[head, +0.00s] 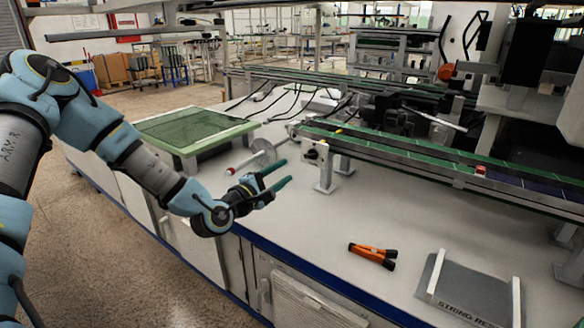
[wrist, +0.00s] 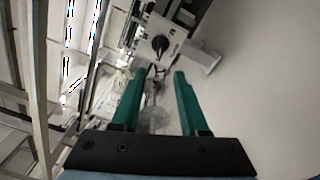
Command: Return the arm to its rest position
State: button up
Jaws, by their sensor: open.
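My gripper (head: 282,174) is at the end of my blue and grey arm, in the middle of the head view. Its two green fingers are apart with nothing between them, above the front part of the white bench (head: 300,215). In the wrist view the open green fingers (wrist: 158,88) point toward a grey box with a dark round knob (wrist: 161,44). My arm reaches in from the left side of the head view, bent at the elbow.
A green-topped frame (head: 190,128) stands at left. A long rail (head: 430,165) runs behind my gripper. A red-tipped rod (head: 246,162) lies near the gripper.

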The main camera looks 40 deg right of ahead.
jog(key=shift+v, duration=0.8)
